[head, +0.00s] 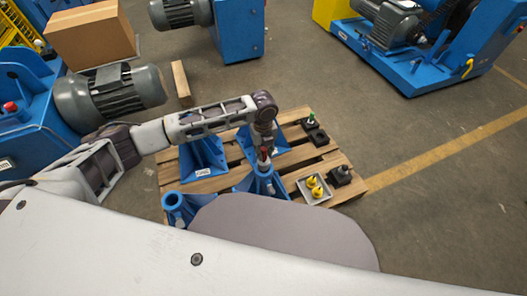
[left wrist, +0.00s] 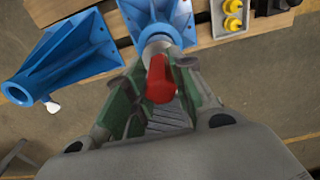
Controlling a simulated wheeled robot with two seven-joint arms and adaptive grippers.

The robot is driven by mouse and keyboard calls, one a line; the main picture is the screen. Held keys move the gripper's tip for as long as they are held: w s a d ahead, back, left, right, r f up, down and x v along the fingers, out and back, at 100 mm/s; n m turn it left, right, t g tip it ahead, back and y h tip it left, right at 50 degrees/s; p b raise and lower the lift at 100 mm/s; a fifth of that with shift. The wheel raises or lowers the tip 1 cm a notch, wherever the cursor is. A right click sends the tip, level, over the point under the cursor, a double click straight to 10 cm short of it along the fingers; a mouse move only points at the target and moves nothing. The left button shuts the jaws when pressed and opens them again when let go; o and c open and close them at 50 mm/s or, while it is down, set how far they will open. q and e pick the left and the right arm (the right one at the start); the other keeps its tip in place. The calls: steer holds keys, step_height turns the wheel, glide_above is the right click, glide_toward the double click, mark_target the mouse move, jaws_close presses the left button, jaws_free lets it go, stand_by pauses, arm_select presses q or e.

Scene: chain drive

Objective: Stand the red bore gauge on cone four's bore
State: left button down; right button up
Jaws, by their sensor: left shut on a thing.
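The red bore gauge (head: 265,153) is upright in my left gripper (head: 264,148), directly above the top of a blue cone (head: 265,182) near the pallet's front. In the left wrist view the red handle (left wrist: 160,80) sits between the fingers (left wrist: 155,95), with a grey part (left wrist: 158,43) beyond it at the top of the blue cone (left wrist: 155,14). The fingers are shut on the gauge. I cannot tell whether the gauge touches the bore. My right gripper is out of view.
Other blue cones stand on the wooden pallet (head: 226,180), one at front left (head: 180,207) and one behind left (head: 203,158). A green-topped gauge (head: 311,120) and black blocks (head: 340,176) stand at the right.

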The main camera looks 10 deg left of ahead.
arm_select(q)
steer(key=shift+f, duration=0.75)
steer(key=c, duration=1.2)
jaws_free()
steer(key=shift+f, duration=0.15)
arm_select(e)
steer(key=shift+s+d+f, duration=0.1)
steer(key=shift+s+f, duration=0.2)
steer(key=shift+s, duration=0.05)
arm_select(q)
steer(key=shift+r, duration=0.25)
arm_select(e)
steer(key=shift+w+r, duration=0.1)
